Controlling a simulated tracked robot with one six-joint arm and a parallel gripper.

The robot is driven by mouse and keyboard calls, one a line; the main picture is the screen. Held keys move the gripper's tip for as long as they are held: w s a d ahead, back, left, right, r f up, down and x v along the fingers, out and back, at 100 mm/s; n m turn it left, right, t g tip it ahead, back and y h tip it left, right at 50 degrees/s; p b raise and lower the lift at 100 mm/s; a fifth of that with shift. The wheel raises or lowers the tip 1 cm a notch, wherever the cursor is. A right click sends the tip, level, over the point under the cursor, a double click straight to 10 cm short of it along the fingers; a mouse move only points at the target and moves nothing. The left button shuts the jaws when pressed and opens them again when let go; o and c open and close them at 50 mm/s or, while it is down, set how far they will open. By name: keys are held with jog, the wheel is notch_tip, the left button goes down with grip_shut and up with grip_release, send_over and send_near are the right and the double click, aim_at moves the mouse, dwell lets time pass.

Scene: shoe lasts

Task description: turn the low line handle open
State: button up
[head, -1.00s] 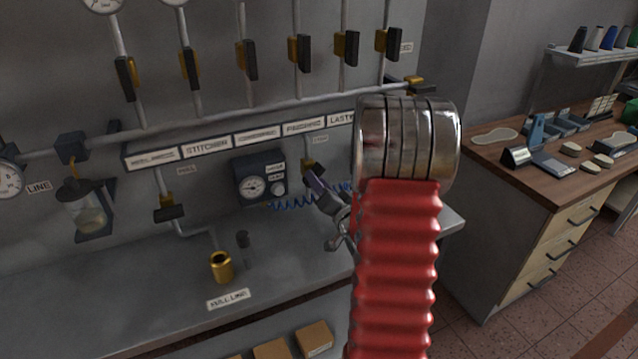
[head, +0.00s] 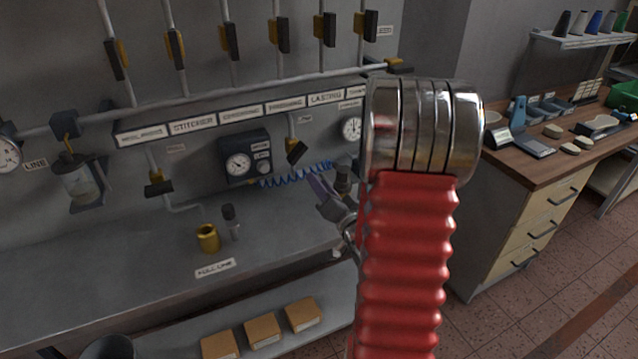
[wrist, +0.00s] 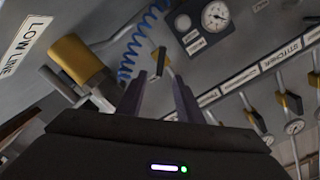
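The low line valve has a dark handle (head: 297,151) on a yellow body, on a short pipe below the label rail. In the head view the handle slants down to the right across the pipe. It also shows in the wrist view (wrist: 160,60), beyond the fingertips and between them in the picture. My gripper (head: 322,188) is below and right of the handle in the head view, apart from it. In the wrist view my gripper (wrist: 158,90) has its two purple fingers spread with nothing held. The LOW LINE label (wrist: 25,48) is at left there.
The full line handle (head: 158,187) lies crosswise on its pipe at left. A gauge box (head: 245,158) and a blue coiled hose (head: 297,175) are beside the low valve. A brass cup (head: 208,238) stands on the bench. My red arm hides part of the bench.

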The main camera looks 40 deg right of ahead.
jog(key=shift+s, duration=0.1)
jog(key=a+r+n+g, duration=0.3)
jog(key=a, duration=0.4)
jog(key=a+r+n+g, duration=0.3)
jog(key=a+r, duration=0.1)
jog(key=a, duration=0.3)
jog(key=s+a+r+n+g+y, duration=0.1)
jog(key=s+a+n+g+y, duration=0.3)
jog(key=s+a, duration=1.4)
jog(key=shift+s+a+r+n+g+y, duration=0.2)
jog(key=shift+s+r+n+g+y, duration=0.15)
jog(key=shift+s+n+g, duration=0.65)
jog(key=shift+s, duration=0.1)
jog(key=shift+c, duration=0.2)
